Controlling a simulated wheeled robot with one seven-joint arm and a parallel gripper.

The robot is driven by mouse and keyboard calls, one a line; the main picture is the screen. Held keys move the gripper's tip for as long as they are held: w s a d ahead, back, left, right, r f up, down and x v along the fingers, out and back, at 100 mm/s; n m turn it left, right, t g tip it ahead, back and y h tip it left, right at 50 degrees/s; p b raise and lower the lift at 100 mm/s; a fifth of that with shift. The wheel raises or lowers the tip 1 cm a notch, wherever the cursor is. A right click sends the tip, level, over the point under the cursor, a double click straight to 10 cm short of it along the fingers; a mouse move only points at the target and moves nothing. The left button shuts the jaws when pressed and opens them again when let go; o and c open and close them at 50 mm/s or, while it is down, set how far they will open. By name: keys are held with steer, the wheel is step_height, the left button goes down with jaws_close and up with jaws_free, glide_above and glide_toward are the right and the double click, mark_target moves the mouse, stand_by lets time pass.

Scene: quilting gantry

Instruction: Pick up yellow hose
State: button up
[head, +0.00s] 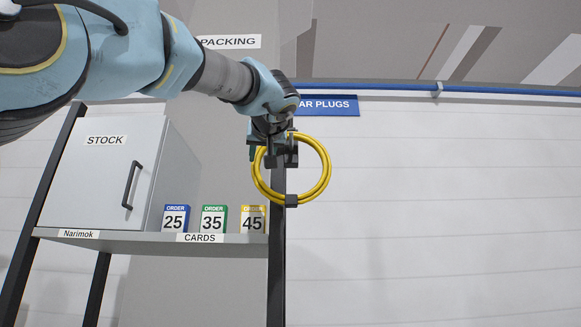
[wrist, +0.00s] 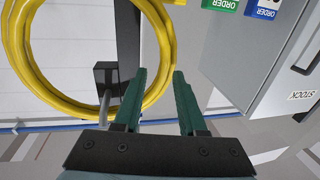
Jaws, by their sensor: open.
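The yellow hose (head: 326,174) is a coiled ring at the dark upright post in the head view, right beside my gripper (head: 278,160). A dark block sits at the bottom of the ring. My gripper (wrist: 158,98) has two green fingers spread apart. The right part of the coil passes close to the left finger and partly behind it. I see nothing held between the fingers; whether a finger touches the hose I cannot tell.
A shelf (head: 150,238) left of the post carries a grey STOCK cabinet (head: 100,170) and order cards 25 (head: 175,218), 35 (head: 213,219) and 45 (head: 252,220). A blue EAR PLUGS sign (head: 330,106) hangs behind. The white wall at right is clear.

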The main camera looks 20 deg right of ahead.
mark_target(258, 164)
steer(key=x, duration=0.2)
steer(key=shift+w+p, duration=0.35)
steer(key=p+x, duration=0.1)
steer(key=x, duration=0.1)
steer(key=p+x, duration=0.2)
steer(key=shift+w+a+r+p, duration=0.1)
steer(key=shift+w+r+p, duration=0.2)
steer(key=shift+r, duration=0.1)
steer(key=shift+w+f, duration=0.1)
steer(key=shift+w, duration=0.15)
jaws_close()
stand_by(0.7)
